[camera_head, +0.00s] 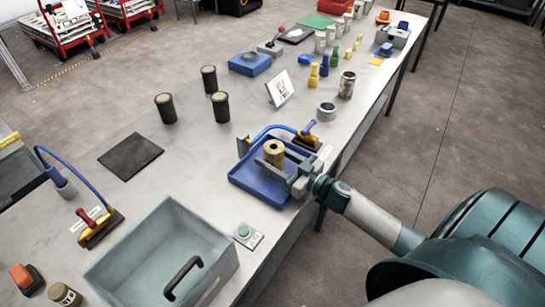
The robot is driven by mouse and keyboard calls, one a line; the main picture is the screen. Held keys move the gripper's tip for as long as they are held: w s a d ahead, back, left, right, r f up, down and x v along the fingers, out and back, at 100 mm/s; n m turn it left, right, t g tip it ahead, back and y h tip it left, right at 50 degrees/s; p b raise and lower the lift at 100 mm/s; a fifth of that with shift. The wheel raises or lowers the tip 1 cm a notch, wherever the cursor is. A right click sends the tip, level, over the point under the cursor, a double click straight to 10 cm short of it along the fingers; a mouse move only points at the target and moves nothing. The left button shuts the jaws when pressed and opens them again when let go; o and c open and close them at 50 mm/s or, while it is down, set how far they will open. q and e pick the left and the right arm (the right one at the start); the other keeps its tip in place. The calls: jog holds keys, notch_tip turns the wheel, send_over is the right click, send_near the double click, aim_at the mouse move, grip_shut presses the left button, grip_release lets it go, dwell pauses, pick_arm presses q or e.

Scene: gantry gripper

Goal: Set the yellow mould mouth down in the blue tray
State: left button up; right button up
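The yellow mould mouth (274,149) is a short brass-coloured cylinder with a hole in its top. It stands upright over the blue tray (246,180), toward the tray's right side. My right gripper (274,162) reaches in from the lower right, with one grey finger on each side of the mould mouth, and looks shut on it. The near finger hides its lower end, so I cannot tell whether it touches the tray floor. My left gripper is not in view.
A blue-handled tool (306,136) lies just behind the tray. A metal ring (326,112) and dark cylinders (220,107) stand farther back.

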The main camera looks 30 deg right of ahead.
jog(key=shift+o, duration=1.3)
jog(key=shift+b+v, duration=0.3)
jog(key=shift+v, duration=0.5)
jog(key=b+v, duration=0.4)
jog(key=v, duration=1.2)
jog(key=shift+b, duration=0.4)
